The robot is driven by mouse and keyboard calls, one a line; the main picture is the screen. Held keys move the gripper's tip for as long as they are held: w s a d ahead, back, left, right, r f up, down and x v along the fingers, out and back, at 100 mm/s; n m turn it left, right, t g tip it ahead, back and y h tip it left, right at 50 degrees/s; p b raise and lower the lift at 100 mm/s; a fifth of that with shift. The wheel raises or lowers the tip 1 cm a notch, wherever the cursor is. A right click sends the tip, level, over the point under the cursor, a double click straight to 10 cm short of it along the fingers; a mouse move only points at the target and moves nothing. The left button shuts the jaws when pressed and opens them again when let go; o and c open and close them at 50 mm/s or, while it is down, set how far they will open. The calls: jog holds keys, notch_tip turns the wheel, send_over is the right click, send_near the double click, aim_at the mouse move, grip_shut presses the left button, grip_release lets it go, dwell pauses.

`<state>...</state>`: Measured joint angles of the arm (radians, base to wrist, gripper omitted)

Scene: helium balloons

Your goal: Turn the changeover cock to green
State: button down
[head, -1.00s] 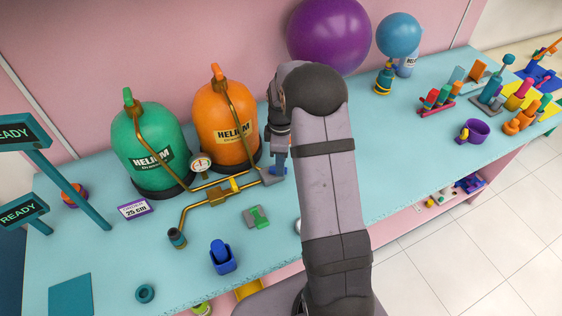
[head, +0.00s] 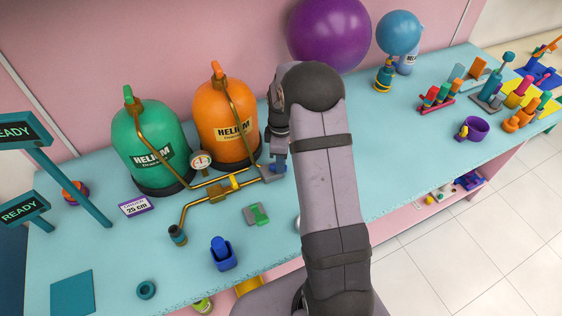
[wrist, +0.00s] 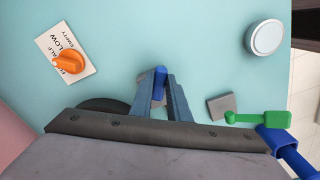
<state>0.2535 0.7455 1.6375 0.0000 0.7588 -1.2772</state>
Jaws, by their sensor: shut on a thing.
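My gripper (wrist: 158,95) is shut on an upright bright blue handle (wrist: 160,82), which shows between its two fingers in the wrist view. In the head view my gripper (head: 279,158) is at the right end of the brass pipework (head: 218,194), over a small grey block (head: 268,175). I take the blue handle to be the changeover cock's, but its foot and pointing direction are hidden. A yellow part (head: 233,182) sits on the pipework to the left. The green helium cylinder (head: 152,140) and the orange helium cylinder (head: 226,125) stand behind the pipework.
A pressure gauge (head: 201,160) stands between the cylinders. A grey block with a green lever (head: 257,213) and a blue holder (head: 222,257) are in front. The wrist view shows an orange pointer (wrist: 68,62) on a card and a white round object (wrist: 265,37).

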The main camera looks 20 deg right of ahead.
jog(key=m, duration=0.3)
jog(key=a+m+b, duration=0.1)
jog(key=shift+s+m, duration=0.3)
jog(key=shift+s, duration=0.1)
jog(key=m, duration=0.2)
jog(key=a+m, duration=0.1)
jog(key=m, duration=0.1)
jog(key=shift+s+m, duration=0.2)
jog(key=shift+m, duration=0.1)
jog(key=m, duration=0.2)
jog(key=a+m, duration=0.1)
jog(key=m, duration=0.1)
jog(key=shift+r+b, duration=0.1)
jog(key=shift+b, duration=0.25)
jog(key=shift+w+a+m, duration=0.1)
jog(key=shift+a+m, duration=0.2)
jog(key=shift+m, duration=0.8)
jog(key=shift+w+a+m, duration=0.1)
jog(key=shift+a+m, duration=0.15)
jog(key=shift+m, duration=0.85)
jog(key=c, duration=1.7)
grip_release()
